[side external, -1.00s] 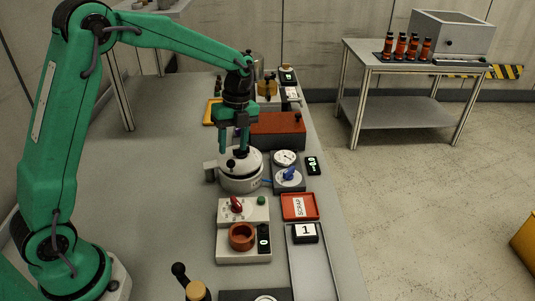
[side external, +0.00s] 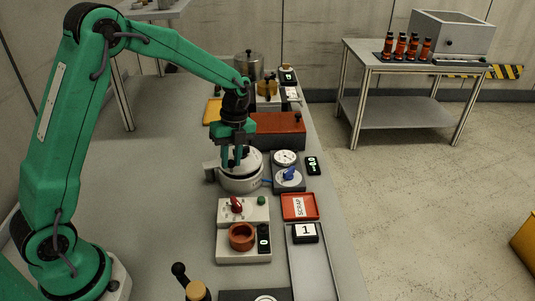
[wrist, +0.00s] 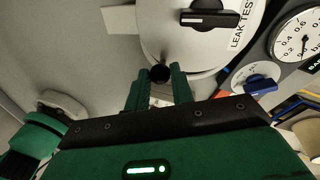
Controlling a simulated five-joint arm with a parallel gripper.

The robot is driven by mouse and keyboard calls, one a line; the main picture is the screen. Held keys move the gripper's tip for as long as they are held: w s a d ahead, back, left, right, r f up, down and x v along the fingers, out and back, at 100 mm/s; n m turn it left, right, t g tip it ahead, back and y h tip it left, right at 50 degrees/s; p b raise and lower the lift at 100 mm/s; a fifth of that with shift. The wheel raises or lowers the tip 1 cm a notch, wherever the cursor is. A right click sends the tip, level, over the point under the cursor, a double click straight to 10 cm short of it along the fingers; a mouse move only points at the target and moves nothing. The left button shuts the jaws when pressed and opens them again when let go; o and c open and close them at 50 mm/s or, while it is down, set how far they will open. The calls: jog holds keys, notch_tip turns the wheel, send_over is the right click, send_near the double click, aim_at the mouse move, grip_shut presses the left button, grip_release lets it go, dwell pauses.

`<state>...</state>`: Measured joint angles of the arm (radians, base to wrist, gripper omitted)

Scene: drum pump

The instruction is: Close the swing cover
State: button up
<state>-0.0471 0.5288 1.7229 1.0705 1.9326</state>
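A round white leak-test pot (side external: 240,184) stands on the bench, with its white cover (side external: 253,161) over its top; the cover also shows in the wrist view (wrist: 208,45). The cover carries a black bar handle (wrist: 210,14) and a small black knob (wrist: 160,73) near its edge. I cannot tell whether the cover sits fully home. My gripper (side external: 232,165) points down over the left part of the cover. In the wrist view my gripper (wrist: 160,82) has its two fingers apart with the knob between their tips. Contact with the knob is not clear.
A gauge panel with a blue valve knob (side external: 289,174) stands just right of the pot. A rust-red box (side external: 278,127) is behind it. A control box with a red knob (side external: 237,204) and a brown cup (side external: 241,236) stand in front. The bench at left is clear.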

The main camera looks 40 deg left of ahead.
jog(key=shift+s, duration=0.1)
grip_shut()
jog(key=shift+s+d+m, duration=0.15)
jog(key=shift+s+m, duration=0.1)
jog(key=shift+m, duration=0.25)
jog(key=o, duration=0.9)
grip_release()
jog(key=shift+o, duration=0.2)
jog(key=shift+w+r, duration=0.25)
jog(key=shift+r, duration=1.05)
jog(key=shift+w+r, duration=0.2)
jog(key=shift+r, duration=1.1)
jog(key=shift+w+r, duration=0.25)
jog(key=shift+r, duration=1.05)
